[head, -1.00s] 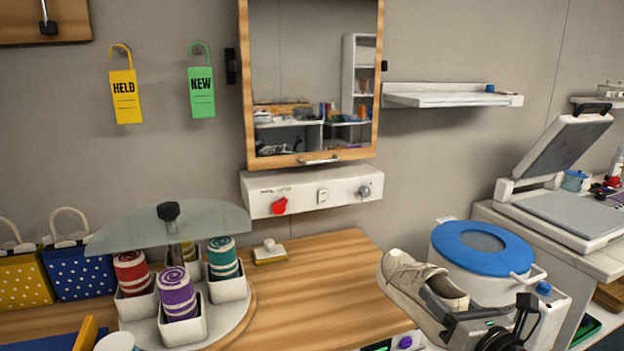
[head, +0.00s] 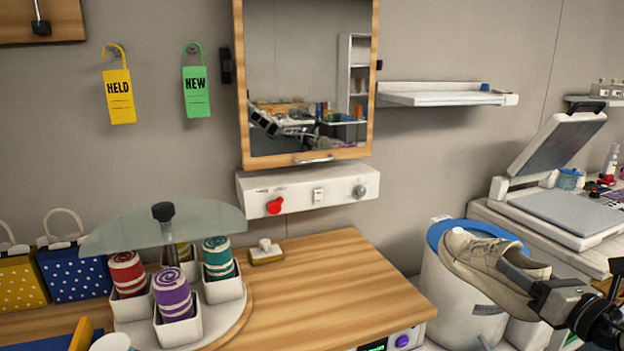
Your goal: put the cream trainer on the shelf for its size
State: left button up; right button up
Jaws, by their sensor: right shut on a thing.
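The cream trainer (head: 472,250) is in the right part of the head view, toe pointing up and left. My right gripper (head: 515,268) is shut on its heel end and holds it in the air, in front of the blue-lidded white bin. The trainer covers part of the bin's lid. I see no size marking on the trainer. A white wall shelf (head: 448,97) hangs at the upper right with a small blue item on it; I cannot read any size on it. My left gripper is not in view.
A wooden worktop (head: 330,290) has a round carousel (head: 140,335) of rolled cloths under a glass disc at left. The white bin (head: 450,300) stands at right, near an open press (head: 560,200). A mirror cabinet (head: 310,85) hangs on the wall above a control box (head: 308,190).

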aim_at(498, 293)
jog(key=s+a+y, duration=0.1)
jog(key=a, duration=0.1)
jog(key=s+a+f+n+g+y, duration=0.1)
jog(key=a, duration=0.1)
jog(key=s+a+n+y, duration=0.1)
jog(key=a, duration=0.1)
jog(key=shift+a+f, duration=0.15)
jog(key=shift+f, duration=0.1)
jog(key=s+a+f+m+t+h, duration=0.1)
jog(key=s+a+f+m+h, duration=0.1)
jog(key=s+a+h, duration=0.2)
jog(key=s+a+f+m+h, duration=0.2)
jog(key=s+a+m+h, duration=0.1)
jog(key=s+a, duration=0.4)
jog(key=shift+s+a+f+t+h, duration=0.3)
jog(key=shift+a+t+h, duration=0.1)
jog(key=shift+a+h, duration=0.3)
jog(key=shift+s, duration=0.1)
dwell(0.5)
